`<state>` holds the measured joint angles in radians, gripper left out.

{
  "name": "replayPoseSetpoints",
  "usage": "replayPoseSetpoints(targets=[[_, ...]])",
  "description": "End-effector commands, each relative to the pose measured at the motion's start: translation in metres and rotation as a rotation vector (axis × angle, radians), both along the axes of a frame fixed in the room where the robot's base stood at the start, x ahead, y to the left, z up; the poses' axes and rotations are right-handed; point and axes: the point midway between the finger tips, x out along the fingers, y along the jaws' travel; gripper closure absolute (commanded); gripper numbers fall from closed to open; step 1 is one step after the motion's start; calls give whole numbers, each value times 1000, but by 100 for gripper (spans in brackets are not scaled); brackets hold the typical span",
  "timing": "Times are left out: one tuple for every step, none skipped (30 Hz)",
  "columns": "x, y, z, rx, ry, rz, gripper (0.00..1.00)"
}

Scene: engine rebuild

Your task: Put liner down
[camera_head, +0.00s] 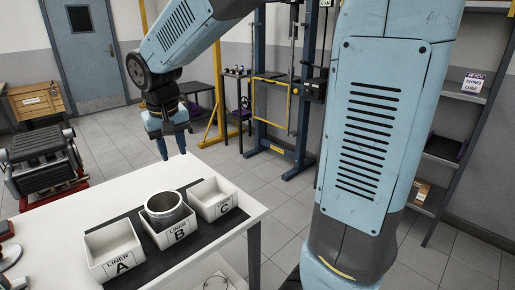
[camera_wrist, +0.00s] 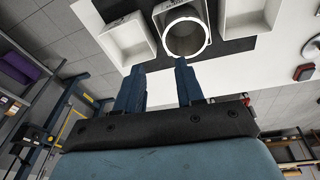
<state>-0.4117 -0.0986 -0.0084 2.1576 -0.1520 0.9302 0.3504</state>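The liner (camera_head: 164,208) is a grey metal cylinder. It stands in the middle white bin, marked LINER B (camera_head: 178,238), with its top above the rim. In the wrist view the liner (camera_wrist: 186,37) shows as a round open ring beyond my fingers. My gripper (camera_head: 172,150) is above the table's back edge, behind the bins and apart from the liner. In the wrist view my gripper (camera_wrist: 158,82) has its two fingers spread, with nothing between them.
Bins LINER A (camera_head: 118,265) and LINER C (camera_head: 222,208) flank bin B on a black mat (camera_head: 172,266) on the white table (camera_head: 185,172). Both look empty. An engine block (camera_head: 42,160) stands at left. A blue press frame (camera_head: 262,130) stands behind.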

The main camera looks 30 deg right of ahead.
Motion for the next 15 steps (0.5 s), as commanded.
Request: replayPoseSetpoints(targets=[[-10, -15, 10, 13, -19, -13, 62], [-17, -22, 14, 21, -29, -18, 62], [-24, -32, 19, 29, -43, -24, 62], [-31, -39, 23, 34, -52, -28, 62], [-37, -45, 26, 40, -62, -34, 62], [-45, -54, 30, 48, -76, -40, 62], [-52, -60, 33, 53, -85, -44, 62], [-59, -66, 36, 58, -97, -49, 62], [-68, -73, 39, 63, -111, -54, 62], [-74, -79, 41, 68, -123, -59, 62], [-81, -84, 43, 72, -134, -62, 62], [-91, -91, 45, 76, -150, -69, 62], [-98, -95, 47, 79, -160, -72, 62], [-105, -100, 48, 81, -172, -77, 62], [-114, -106, 49, 85, -188, -82, 62]])
